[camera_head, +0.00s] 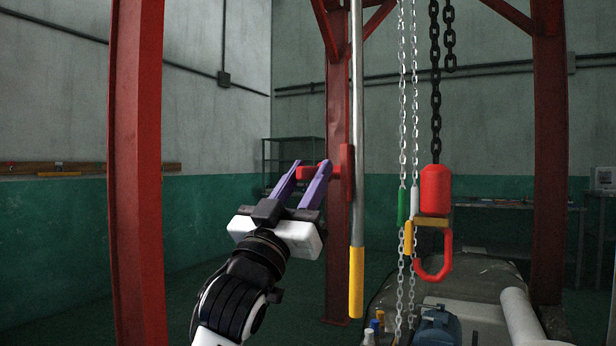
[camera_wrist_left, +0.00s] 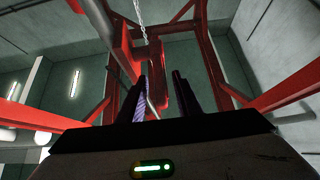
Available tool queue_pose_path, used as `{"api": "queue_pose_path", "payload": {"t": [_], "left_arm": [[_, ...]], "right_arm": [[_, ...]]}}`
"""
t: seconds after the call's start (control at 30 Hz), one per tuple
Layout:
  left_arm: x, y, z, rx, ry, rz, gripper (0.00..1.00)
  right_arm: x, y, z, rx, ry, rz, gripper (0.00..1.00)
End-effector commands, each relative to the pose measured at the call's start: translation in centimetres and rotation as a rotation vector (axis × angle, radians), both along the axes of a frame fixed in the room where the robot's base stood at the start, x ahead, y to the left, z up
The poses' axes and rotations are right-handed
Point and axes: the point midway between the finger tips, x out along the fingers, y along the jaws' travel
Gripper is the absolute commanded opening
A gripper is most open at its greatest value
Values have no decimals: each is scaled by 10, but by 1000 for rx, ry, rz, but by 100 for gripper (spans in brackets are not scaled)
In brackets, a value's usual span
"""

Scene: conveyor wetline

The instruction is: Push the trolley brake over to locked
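A red lever (camera_head: 305,173) juts left from a red plate (camera_head: 346,175) beside the steel upright; I take it for the trolley brake, but no marking shows whether it is locked. My left gripper (camera_head: 311,172) is raised in front of it, its two purple fingers spread apart. The lever lies across or just behind the fingertips; I cannot tell whether they touch. In the left wrist view, a red part (camera_wrist_left: 157,88) shows between and beyond the spread fingers of my left gripper (camera_wrist_left: 161,76). My right gripper is not in view.
A grey pole with a yellow end (camera_head: 356,280) hangs right of the lever. Chains (camera_head: 403,100) and a red hook block (camera_head: 435,190) hang further right. A red post (camera_head: 138,180) stands at left. A large drum-like body (camera_head: 480,283) lies low at right.

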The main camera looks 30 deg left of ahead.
Motion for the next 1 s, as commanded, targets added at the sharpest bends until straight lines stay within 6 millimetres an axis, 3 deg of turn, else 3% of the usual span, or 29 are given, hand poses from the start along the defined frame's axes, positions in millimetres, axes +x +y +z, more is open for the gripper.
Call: {"api": "queue_pose_path", "payload": {"t": [0.17, 0.6, 1.0], "left_arm": [[-11, 0, -11, -1, 2, -1, 31], [-73, 0, -59, 0, 2, 0, 31], [-82, 0, -63, 0, 0, 1, 31]], "right_arm": [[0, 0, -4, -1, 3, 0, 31], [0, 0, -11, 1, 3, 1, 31], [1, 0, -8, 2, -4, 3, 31]]}}
